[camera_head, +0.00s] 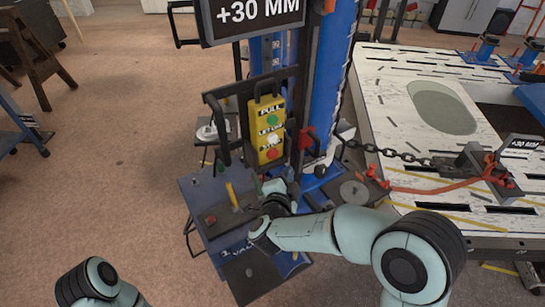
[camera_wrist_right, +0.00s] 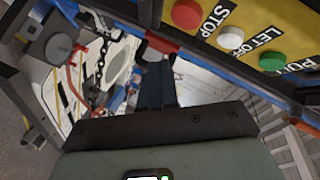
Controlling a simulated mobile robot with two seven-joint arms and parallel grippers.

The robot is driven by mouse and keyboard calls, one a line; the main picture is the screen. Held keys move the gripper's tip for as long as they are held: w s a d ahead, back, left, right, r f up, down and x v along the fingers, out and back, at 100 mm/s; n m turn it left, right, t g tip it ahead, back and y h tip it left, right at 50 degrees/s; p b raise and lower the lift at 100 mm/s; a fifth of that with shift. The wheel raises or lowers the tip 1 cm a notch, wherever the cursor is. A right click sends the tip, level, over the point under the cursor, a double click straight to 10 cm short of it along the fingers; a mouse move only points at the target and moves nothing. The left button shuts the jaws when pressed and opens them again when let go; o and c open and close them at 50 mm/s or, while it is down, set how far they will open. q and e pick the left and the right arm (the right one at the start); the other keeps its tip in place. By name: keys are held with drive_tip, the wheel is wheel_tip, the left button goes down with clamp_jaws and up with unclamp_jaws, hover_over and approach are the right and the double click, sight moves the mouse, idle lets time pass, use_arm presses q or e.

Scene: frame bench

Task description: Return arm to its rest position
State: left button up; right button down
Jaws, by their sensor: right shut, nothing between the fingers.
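My right arm reaches in from the right in the head view. Its gripper (camera_head: 275,188) is below the yellow button panel (camera_head: 266,125), above the blue tray. In the right wrist view the dark fingers (camera_wrist_right: 155,82) are shut and empty. They point past the panel, apart from its red STOP button (camera_wrist_right: 187,13), white LET OFF button (camera_wrist_right: 231,37) and green PULL button (camera_wrist_right: 272,60). Part of my left arm (camera_head: 95,283) shows at the bottom left; its gripper is out of view.
A blue post (camera_head: 340,80) stands behind the panel, with a "+30 MM" display (camera_head: 257,12) above. A blue tool tray (camera_head: 205,195) lies below. A chain (camera_head: 395,153) runs right to a clamp on the white frame bench (camera_head: 385,80). Floor at left is open.

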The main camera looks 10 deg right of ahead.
drive_tip(key=shift+s+d, duration=0.3)
drive_tip(key=shift+s, duration=0.5)
drive_tip(key=s+d+f+n+g+y, duration=0.1)
drive_tip(key=s+f+n+g+y, duration=0.25)
drive_tip(key=f, duration=0.95)
drive_tip(key=s+f+n+g+y, duration=0.2)
drive_tip(key=s+f+n, duration=0.15)
drive_tip(key=f, duration=0.85)
drive_tip(key=s+a+f+n+g+y+p, duration=0.1)
drive_tip(key=s+f+g, duration=0.3)
drive_tip(key=s, duration=0.9)
drive_tip(key=s+a+f+n+g+y, duration=0.1)
drive_tip(key=s+f+n+g+y, duration=0.2)
drive_tip(key=s+f, duration=0.7)
drive_tip(key=s+n+g, duration=0.1)
drive_tip(key=s+g, duration=0.1)
drive_tip(key=shift+s+a+p, duration=0.25)
drive_tip(key=shift+s+p, duration=0.1)
drive_tip(key=shift+s, duration=0.05)
